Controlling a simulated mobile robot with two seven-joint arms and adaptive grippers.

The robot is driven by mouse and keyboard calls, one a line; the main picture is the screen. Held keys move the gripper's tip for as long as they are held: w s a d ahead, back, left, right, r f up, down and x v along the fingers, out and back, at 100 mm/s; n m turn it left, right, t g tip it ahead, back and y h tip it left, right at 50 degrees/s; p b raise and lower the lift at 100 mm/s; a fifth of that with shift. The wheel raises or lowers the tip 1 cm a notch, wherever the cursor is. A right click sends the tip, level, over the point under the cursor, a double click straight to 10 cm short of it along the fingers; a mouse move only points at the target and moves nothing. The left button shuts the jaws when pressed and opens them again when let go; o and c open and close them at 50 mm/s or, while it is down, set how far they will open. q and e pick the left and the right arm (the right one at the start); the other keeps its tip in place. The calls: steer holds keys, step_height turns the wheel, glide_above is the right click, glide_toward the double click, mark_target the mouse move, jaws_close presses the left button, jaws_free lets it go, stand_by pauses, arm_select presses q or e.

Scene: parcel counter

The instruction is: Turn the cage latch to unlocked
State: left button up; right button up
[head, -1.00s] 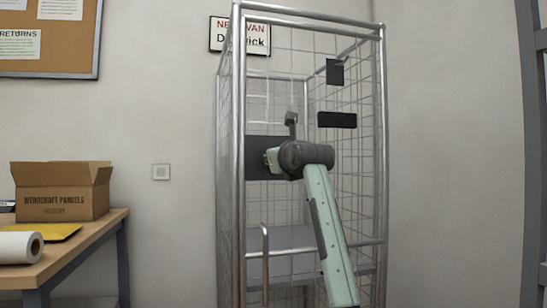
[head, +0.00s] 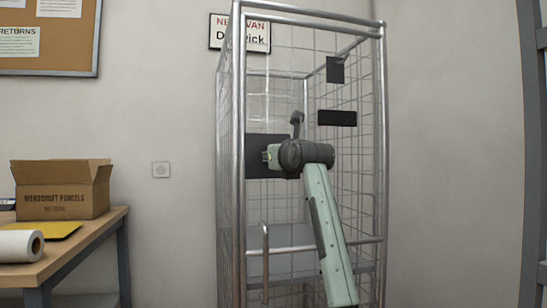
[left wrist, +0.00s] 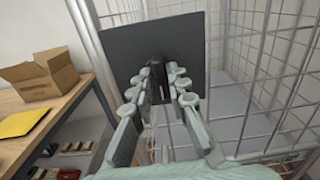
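The roll cage (head: 238,200) stands against the wall, and its dark latch plate (head: 254,142) is on the left part of its front. In the left wrist view the plate (left wrist: 185,35) fills the upper middle and looks tilted. A black latch handle (left wrist: 158,82) stands out from it between the fingers of my left gripper (left wrist: 160,78), which looks shut on it. In the head view my left gripper (head: 268,156) is at the plate, and my wrist hides the handle. My right gripper is in neither view.
A wooden table (head: 100,228) at left holds an open cardboard box (head: 60,195), a yellow envelope (head: 55,230) and a white roll (head: 18,246). Cage bars and wire mesh surround my left gripper. A small black panel (head: 337,118) sits further right on the cage.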

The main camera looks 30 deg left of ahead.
arm_select(q)
steer(key=shift+o, duration=0.9)
steer(key=v, duration=1.2)
